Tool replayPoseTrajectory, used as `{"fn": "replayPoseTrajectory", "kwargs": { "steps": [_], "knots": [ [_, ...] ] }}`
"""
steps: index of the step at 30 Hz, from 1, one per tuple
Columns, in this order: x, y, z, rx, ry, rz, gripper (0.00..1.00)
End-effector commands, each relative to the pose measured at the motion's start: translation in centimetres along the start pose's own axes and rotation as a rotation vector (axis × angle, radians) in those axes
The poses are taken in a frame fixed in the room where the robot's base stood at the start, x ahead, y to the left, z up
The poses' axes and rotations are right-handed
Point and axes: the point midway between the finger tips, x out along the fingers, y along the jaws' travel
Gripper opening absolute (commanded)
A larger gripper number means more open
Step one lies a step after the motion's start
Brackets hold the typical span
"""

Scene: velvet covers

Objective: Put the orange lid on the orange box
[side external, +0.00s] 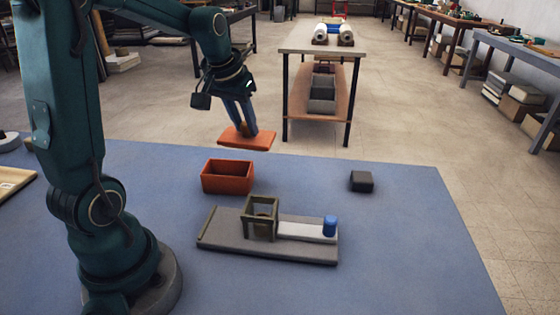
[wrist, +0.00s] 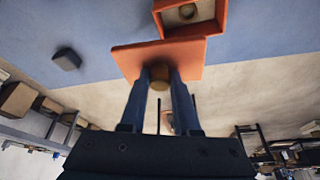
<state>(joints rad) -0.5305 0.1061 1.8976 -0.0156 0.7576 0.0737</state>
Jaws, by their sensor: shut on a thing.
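The orange lid (side external: 232,139) is held in the air above and slightly beyond the orange box in the side external view. My gripper (side external: 247,130) is shut on its knob; the lid and the brownish knob (wrist: 160,78) also show in the wrist view. The lid (wrist: 135,57) looks close to level. The open orange box (side external: 228,186) stands on the blue table, apart from the lid.
A dark block (side external: 361,181) sits to the right. The blue table (side external: 400,230) is clear at the right.

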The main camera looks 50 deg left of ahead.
Motion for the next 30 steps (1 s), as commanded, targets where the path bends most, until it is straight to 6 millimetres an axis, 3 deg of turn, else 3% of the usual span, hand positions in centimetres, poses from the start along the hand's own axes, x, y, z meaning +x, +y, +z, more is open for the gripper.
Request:
{"fn": "replayPoseTrajectory", "kwargs": {
  "steps": [3, 9, 30],
  "knots": [
    [-0.3, -2.3, 1.5, -0.028, 0.002, -0.005, 0.00],
    [-0.7, -4.3, 2.4, -0.096, 0.010, -0.023, 0.00],
    [3.9, -4.4, 4.3, -0.102, 0.010, -0.026, 0.00]
  ]
}}
